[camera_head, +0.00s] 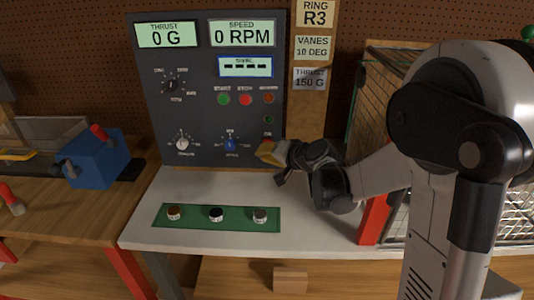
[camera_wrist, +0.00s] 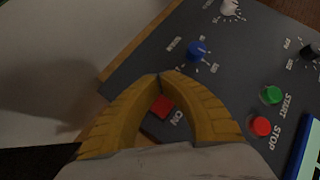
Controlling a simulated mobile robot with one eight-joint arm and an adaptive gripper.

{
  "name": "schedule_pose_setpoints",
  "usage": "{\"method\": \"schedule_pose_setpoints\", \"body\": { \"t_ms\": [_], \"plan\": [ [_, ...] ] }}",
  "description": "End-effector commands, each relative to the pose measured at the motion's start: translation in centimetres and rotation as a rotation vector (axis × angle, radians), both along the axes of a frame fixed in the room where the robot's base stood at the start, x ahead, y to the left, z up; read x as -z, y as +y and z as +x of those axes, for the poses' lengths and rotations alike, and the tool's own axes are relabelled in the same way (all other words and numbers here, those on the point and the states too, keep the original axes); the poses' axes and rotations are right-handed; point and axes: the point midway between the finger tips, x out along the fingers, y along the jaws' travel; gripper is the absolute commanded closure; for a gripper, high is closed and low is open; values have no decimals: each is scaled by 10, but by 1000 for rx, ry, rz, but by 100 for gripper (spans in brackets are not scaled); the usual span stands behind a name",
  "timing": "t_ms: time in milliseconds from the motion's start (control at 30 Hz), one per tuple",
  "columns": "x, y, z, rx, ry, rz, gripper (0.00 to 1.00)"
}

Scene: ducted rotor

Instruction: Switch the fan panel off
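The dark grey fan panel (camera_head: 203,65) stands upright at the back of the white bench. Its thrust display (camera_head: 166,34) reads 0 G and its speed display (camera_head: 243,33) reads 0 RPM. A red switch (camera_wrist: 162,106) beside the word ON shows between my yellow fingers in the wrist view. My gripper (camera_head: 264,150) is at the panel's lower right corner, and its fingers hide the switch in the head view. In the wrist view my gripper (camera_wrist: 161,75) has its fingertips together, with nothing visible held between them. I cannot tell whether they touch the switch.
Near the switch are a blue knob (camera_wrist: 197,49), a red stop button (camera_wrist: 261,126) and a green start button (camera_wrist: 271,95). A green strip (camera_head: 190,224) with three small parts lies on the bench. A blue vise (camera_head: 96,160) stands left, a wire cage (camera_head: 376,92) right.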

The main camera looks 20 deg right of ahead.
Motion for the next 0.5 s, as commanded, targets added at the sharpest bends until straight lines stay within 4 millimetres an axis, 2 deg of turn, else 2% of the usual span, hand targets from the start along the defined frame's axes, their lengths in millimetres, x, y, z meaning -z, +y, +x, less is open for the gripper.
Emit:
{"method": "schedule_pose_setpoints", "body": {
  "t_ms": [500],
  "plan": [
    [4,-2,8,0,0,0,100]
  ]
}}
